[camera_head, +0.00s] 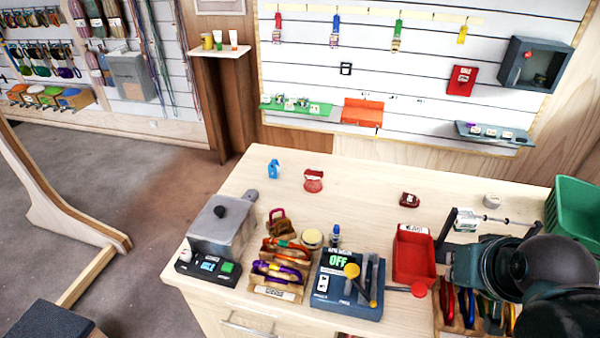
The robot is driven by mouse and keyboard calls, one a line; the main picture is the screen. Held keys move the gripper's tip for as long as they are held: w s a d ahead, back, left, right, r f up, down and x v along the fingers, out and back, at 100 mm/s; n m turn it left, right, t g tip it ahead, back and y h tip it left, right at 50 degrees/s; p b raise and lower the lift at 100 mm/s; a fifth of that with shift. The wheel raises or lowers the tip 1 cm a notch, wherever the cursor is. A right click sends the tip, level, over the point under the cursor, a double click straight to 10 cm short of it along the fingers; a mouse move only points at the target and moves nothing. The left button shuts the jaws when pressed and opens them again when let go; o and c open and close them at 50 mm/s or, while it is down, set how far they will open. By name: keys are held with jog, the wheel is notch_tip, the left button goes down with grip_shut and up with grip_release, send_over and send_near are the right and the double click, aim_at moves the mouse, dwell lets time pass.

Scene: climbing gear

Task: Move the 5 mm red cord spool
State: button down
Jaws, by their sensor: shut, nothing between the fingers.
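A small red spool-like item with a pale label (313,181) stands on the wooden bench top, back of centre. It looks like the red cord spool, but its size marking is too small to read. A darker red item (409,200) lies farther right on the bench, and I cannot tell what it is. My dark arm fills the lower right corner, well to the right of both red items. My gripper's fingertips do not show; they are hidden or out of frame.
A red bin (414,256) stands right of centre, beside a blue device reading OFF (345,290). A grey lidded box (222,228) stands front left. A green crate (574,212) is at the right edge. The bench's back left is mostly clear.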

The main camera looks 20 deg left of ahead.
jog(key=w+a+r+n+g+p, duration=0.2)
jog(key=w+a+r+n+p, duration=0.25)
jog(key=w+a, duration=0.55)
jog(key=w+a+r+n+g+p, duration=0.2)
jog(key=w+a+r+n+p, duration=0.35)
jog(key=w, duration=0.65)
jog(key=w+a+f+n+g+p, duration=0.1)
jog(key=w+a+f+n+p, duration=0.1)
jog(key=a, duration=0.7)
jog(key=w+a+f+n+g+p, duration=0.1)
jog(key=w+a+f+n+p, duration=0.2)
jog(key=w+a, duration=0.3)
jog(key=w+a+f+n+g+p, duration=0.1)
jog(key=w+a+f+p, duration=0.3)
jog(key=a, duration=0.9)
jog(key=shift+w+a+f+n, duration=0.4)
jog(key=shift+w+n, duration=0.1)
jog(key=shift+n, duration=0.3)
jog(key=shift+f, duration=0.15)
jog(key=shift+f+p, duration=0.3)
jog(key=shift+f, duration=4.55)
